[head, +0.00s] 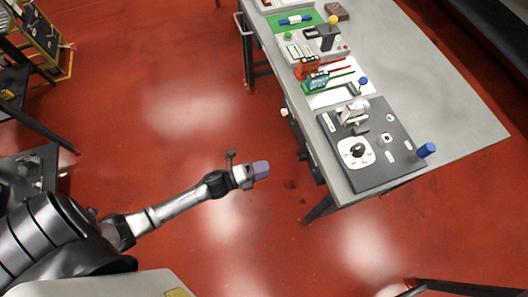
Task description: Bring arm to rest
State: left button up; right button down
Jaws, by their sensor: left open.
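My left arm reaches in from the lower left over the red floor. Its gripper (259,170) is at the end of the arm, in the gap left of the workbench, clear of the bench and touching nothing that I can see. It looks small here, and no held object can be made out. My right gripper is not in view.
A grey workbench (455,110) stands at the upper right. A dark panel (374,173) with a dial, a metal part and a blue knob (426,150) lies near its front end. Racks stand at the left edge. The red floor (190,105) between is clear.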

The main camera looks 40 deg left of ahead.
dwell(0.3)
pick_arm(q)
jog(key=a+f+n+g+y, duration=0.2)
jog(key=a+n+g+y, duration=0.15)
jog(key=n+y, duration=0.35)
jog(key=a+f+n+g+y, duration=0.1)
jog(key=a+n+g+y, duration=0.3)
jog(key=n, duration=0.5)
jog(key=s+d+r+n+g+h, duration=0.1)
jog(key=s+d+r+n+g, duration=0.15)
jog(key=s+r, duration=0.4)
jog(key=s+d+r+n+g+h, duration=0.1)
jog(key=s+d+r+n, duration=0.35)
jog(key=s, duration=0.25)
jog(key=s+f+g, duration=0.1)
jog(key=s+f, duration=0.1)
jog(key=s, duration=0.3)
notch_tip(320, 180, up, 34)
jog(key=p, duration=3.3)
jog(key=shift+w+d+r+m+p, duration=0.15)
jog(key=shift+w+m+p, duration=0.1)
jog(key=shift+m+p, duration=0.1)
